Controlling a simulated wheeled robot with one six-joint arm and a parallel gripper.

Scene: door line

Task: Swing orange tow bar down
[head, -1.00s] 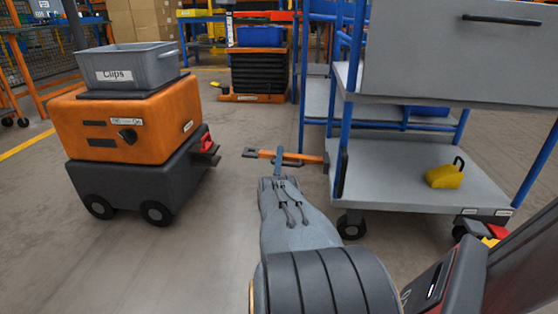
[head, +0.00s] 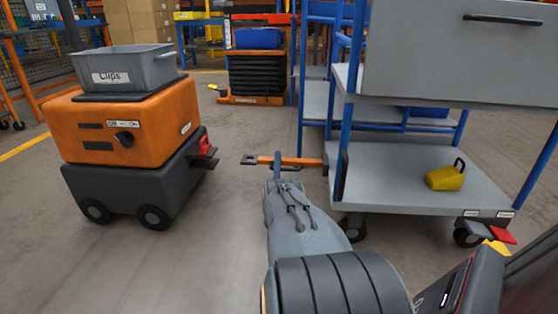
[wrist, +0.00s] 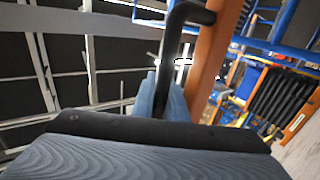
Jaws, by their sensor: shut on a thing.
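The orange tow bar (head: 302,161) sticks out to the left from the lower left end of the blue-and-grey trolley (head: 400,180). It stands about level, with a flat dark eye at its free left end, clear of the floor. My gripper (head: 277,163) is at the bar's middle. In the wrist view the orange bar (wrist: 209,60) runs along the right of a black bent handle (wrist: 175,45). My blue-grey fingers (wrist: 160,102) are shut on this handle; the grip itself is partly hidden.
An orange and dark wheeled tug (head: 125,130) carrying a grey Clips bin (head: 125,68) stands to the left, its red-and-dark hitch (head: 205,150) facing the bar. A yellow block (head: 445,177) lies on the trolley's lower shelf. Floor between tug and bar is clear.

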